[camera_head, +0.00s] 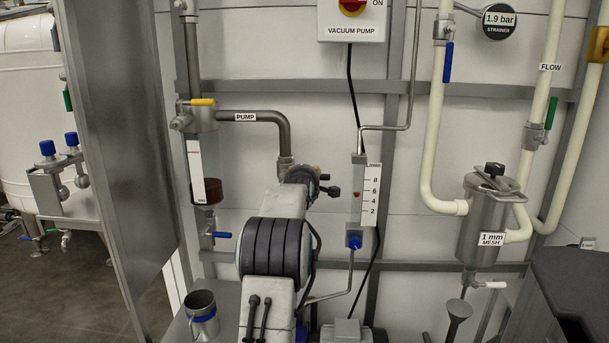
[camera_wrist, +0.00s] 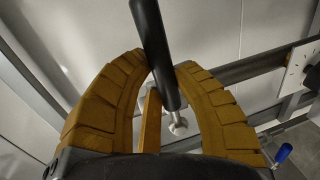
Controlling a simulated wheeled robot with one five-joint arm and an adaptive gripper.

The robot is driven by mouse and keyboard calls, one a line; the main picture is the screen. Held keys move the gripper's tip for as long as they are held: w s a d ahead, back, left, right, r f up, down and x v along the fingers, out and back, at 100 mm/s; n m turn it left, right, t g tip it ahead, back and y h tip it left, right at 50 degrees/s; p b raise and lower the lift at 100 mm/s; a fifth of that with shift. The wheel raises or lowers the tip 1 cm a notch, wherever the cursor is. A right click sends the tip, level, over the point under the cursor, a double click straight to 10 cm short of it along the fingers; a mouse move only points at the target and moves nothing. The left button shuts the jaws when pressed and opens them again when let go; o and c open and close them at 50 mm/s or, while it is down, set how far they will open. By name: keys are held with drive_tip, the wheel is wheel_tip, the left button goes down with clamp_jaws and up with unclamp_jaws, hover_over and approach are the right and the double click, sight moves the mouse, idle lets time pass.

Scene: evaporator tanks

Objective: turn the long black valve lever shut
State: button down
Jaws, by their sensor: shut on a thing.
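The long black valve lever (camera_wrist: 153,45) is a dark round bar in the wrist view. It runs from the top edge down between my fingers, slightly tilted, and meets a silver stem (camera_wrist: 178,125) below. My gripper (camera_wrist: 163,66) has two ribbed orange fingers, one on each side of the lever, shut on it. In the head view my gripper (camera_head: 302,174) is small and mostly hidden behind my own arm, near the pump pipe. The lever cannot be clearly made out there.
A brown pump pipe (camera_head: 258,117) and a flow gauge (camera_head: 371,195) are close to my gripper. A yellow-handled valve (camera_head: 203,102) is at the left. A steel strainer (camera_head: 484,220) stands at the right. A metal cup (camera_head: 201,314) sits at lower left.

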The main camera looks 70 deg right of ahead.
drive_tip(key=shift+r, duration=0.15)
drive_tip(key=c, duration=0.9)
unclamp_jaws()
drive_tip(key=shift+a, duration=0.15)
drive_tip(key=shift+v, duration=5.9)
